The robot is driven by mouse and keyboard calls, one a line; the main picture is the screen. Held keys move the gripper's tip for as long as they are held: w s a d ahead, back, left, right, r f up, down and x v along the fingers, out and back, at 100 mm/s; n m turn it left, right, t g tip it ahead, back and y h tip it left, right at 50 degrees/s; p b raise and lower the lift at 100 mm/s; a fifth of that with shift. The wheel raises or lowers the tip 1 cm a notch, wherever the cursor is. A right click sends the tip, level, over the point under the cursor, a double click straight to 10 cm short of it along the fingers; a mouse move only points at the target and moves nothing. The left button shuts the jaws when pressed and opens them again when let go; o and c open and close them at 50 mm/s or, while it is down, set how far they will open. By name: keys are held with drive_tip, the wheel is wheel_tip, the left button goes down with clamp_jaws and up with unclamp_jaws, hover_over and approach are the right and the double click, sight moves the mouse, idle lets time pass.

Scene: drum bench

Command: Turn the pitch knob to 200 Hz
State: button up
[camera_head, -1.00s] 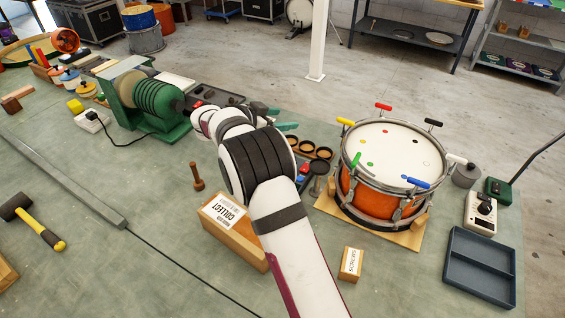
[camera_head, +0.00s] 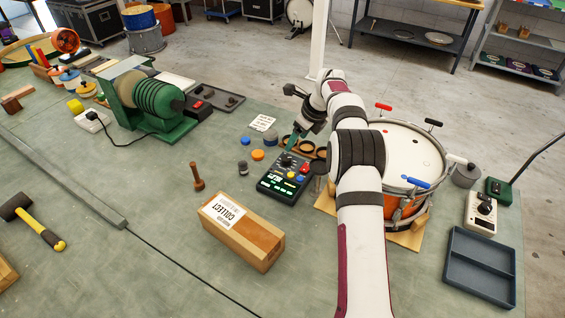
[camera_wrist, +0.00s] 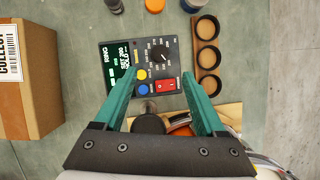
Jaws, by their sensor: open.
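The pitch knob (camera_wrist: 161,53) is a dark round knob with a pointer and a printed scale. It sits on a black tuner box (camera_head: 283,187), which also shows in the wrist view (camera_wrist: 178,60). Its small display (camera_wrist: 122,62) shows text that seems to include "SET 200"; the rest is hard to read. My gripper (camera_wrist: 157,74) is open and empty, its teal fingers reaching over the box on either side of the panel. The knob lies between and slightly beyond the fingertips, with no visible contact. In the head view my gripper (camera_head: 291,146) is above the box's far end.
A yellow button (camera_wrist: 141,73), a blue button (camera_wrist: 143,89) and a red switch (camera_wrist: 165,86) sit close to the knob. A row of round cups (camera_wrist: 207,56) stands beside the box. A wooden block (camera_head: 255,245) and an orange drum (camera_head: 398,208) flank the area.

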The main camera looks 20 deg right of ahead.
sight(286, 158)
drive_tip(key=x, duration=1)
drive_tip(key=shift+f, duration=0.1)
drive_tip(key=shift+w+a+f+m, duration=0.15)
drive_tip(key=shift+a+f+m, duration=0.05)
drive_tip(key=shift+f+m, duration=0.1)
drive_tip(key=shift+r+m+t+h, duration=0.1)
drive_tip(key=shift+m+t+h, duration=0.35)
drive_tip(key=shift+m, duration=0.75)
drive_tip(key=a+v, duration=0.1)
drive_tip(key=v, duration=1.5)
drive_tip(key=s+a+r+n+g, duration=0.1)
drive_tip(key=s+a+r+n, duration=0.2)
drive_tip(key=s+n, duration=0.3)
drive_tip(key=s+a+r+n+g, duration=0.1)
drive_tip(key=s+a+r+n, duration=0.3)
drive_tip(key=s, duration=0.7)
drive_tip(key=shift+a+r+n, duration=0.25)
drive_tip(key=shift+a+n, duration=0.5)
drive_tip(key=shift+n, duration=0.15)
drive_tip(key=shift+s+g+y, duration=0.1)
drive_tip(key=shift+g+y, duration=0.15)
